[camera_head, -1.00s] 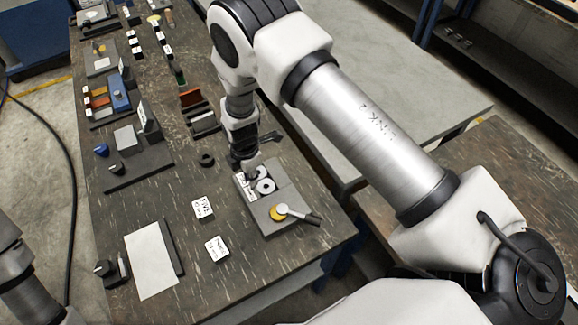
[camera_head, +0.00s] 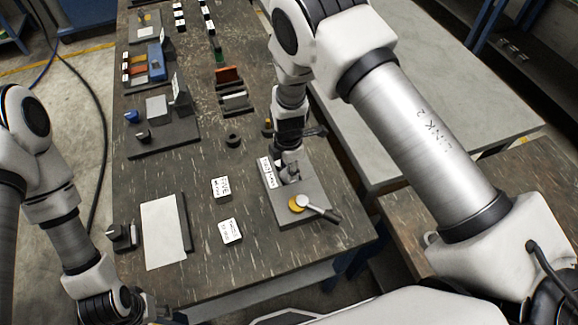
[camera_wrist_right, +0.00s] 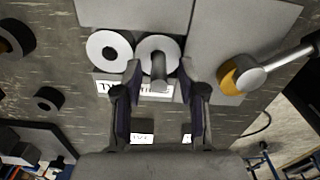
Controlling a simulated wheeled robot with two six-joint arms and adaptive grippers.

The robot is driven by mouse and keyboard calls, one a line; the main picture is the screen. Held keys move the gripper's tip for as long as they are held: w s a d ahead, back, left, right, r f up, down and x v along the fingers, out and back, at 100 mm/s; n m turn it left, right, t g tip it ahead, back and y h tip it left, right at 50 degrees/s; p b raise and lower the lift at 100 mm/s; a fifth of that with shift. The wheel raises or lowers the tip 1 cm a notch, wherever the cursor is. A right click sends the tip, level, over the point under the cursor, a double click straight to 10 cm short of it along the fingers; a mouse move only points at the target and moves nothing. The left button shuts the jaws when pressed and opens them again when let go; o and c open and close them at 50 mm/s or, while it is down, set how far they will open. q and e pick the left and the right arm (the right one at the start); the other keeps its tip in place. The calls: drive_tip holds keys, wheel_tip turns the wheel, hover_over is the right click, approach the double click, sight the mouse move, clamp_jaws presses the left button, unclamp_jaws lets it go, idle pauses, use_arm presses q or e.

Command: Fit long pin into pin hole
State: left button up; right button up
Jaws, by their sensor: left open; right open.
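A grey fixture block (camera_head: 311,209) stands near the table's right edge. In the right wrist view the block (camera_wrist_right: 215,45) carries two white rings, the left ring (camera_wrist_right: 97,46) with a dark centre hole. A grey pin (camera_wrist_right: 158,68) stands up at the right ring (camera_wrist_right: 146,44). My right gripper (camera_head: 290,176) is over the rings in the head view. In the right wrist view its open fingers (camera_wrist_right: 160,92) lie on either side below the pin; contact cannot be told. My left gripper (camera_head: 146,305) is at the bottom left, partly cut off and away from the block.
A lever with a yellow disc (camera_head: 297,203) sits on the block's front. Two white label cubes (camera_head: 221,188) (camera_head: 230,231) and a pale sheet (camera_head: 163,232) lie to the left. A dark ring (camera_head: 233,140) is behind. Bare table lies between them.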

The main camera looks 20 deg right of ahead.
drive_tip(key=shift+w+r+p, duration=0.2)
drive_tip(key=shift+r+p, duration=0.25)
drive_tip(key=shift+p, duration=0.15)
wheel_tip(320, 180, up, 9)
drive_tip(key=p, duration=0.8)
drive_tip(key=shift+s, duration=0.15)
drive_tip(key=shift+r, duration=0.4)
drive_tip(key=s+d+f+m, duration=0.2)
drive_tip(key=s, duration=0.1)
drive_tip(key=s+d+f+m, duration=0.1)
drive_tip(key=s+d+m, duration=0.1)
drive_tip(key=s+m, duration=0.1)
drive_tip(key=s+d+f+m, duration=0.2)
drive_tip(key=s+d+m, duration=0.1)
drive_tip(key=s, duration=0.2)
drive_tip(key=shift+s+d+f+h, duration=0.1)
drive_tip(key=shift+s+f+h, duration=0.05)
drive_tip(key=shift+f+h, duration=0.15)
drive_tip(key=s+d+m, duration=0.2)
drive_tip(key=s+m, duration=1)
drive_tip(key=s, duration=0.3)
drive_tip(key=shift+s+d+f+y, duration=0.15)
drive_tip(key=shift+s+d+y, duration=0.15)
drive_tip(key=shift+s+y, duration=0.1)
